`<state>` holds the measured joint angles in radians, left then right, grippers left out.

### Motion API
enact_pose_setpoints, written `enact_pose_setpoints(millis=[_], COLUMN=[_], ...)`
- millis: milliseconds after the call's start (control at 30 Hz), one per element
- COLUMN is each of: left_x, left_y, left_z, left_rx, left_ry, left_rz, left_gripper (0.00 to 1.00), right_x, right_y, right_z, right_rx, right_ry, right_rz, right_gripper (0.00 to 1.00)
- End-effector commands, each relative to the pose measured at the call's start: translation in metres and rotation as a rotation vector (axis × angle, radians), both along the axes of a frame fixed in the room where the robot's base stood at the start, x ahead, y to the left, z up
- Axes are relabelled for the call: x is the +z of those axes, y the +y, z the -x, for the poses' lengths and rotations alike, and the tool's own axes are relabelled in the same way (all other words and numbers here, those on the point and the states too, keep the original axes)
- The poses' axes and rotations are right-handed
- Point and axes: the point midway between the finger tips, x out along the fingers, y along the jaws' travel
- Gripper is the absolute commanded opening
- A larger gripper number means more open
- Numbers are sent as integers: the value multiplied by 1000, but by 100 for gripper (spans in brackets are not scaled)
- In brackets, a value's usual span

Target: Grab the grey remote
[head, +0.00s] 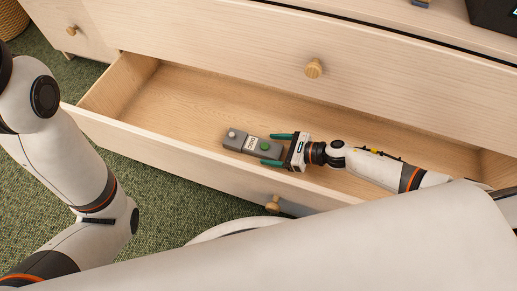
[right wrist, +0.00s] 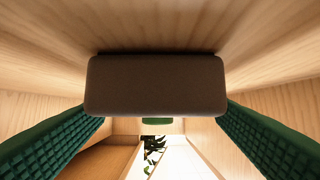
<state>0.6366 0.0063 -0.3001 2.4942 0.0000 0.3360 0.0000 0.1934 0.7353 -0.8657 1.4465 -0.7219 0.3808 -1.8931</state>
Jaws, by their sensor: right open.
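In the right wrist view the remote's dark end (right wrist: 155,85) fills the middle, between the green fingers (right wrist: 157,130), with a gap visible low on both sides. My left arm shows at the left, but its gripper is out of view.
The drawer's front panel (head: 165,150) stands between the green carpet (head: 165,215) and the remote. The closed upper drawer with a round wooden knob (head: 313,69) overhangs behind. The left part of the drawer is empty. A woven basket (head: 12,20) stands at the far left.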

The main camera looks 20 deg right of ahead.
Motion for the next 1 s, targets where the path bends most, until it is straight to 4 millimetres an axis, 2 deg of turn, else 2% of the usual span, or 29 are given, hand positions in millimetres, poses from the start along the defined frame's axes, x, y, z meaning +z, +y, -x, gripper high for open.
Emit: enact_pose_setpoints(millis=[67,200,500,833,1000], left_x=[-4,-7,-6,-6,-6], left_y=[0,-1,-1,-1,-1], left_z=[9,12,12,13,13], left_rx=[1,1,2,1,1], left_ry=[-29,-34,-37,-37,-37], left_rz=[-1,-1,-2,-2,-2], left_gripper=[36,36,36,36,36], right_x=[-7,-12,-12,-12,-11], right_y=[10,23,27,26,27], right_z=[-8,-17,-19,-18,-19], right_rx=[2,0,-2,-1,0], right_ry=[-4,-1,1,2,0], right_rz=[-1,-2,-1,-1,-2], right_gripper=[78,78,78,24,24])
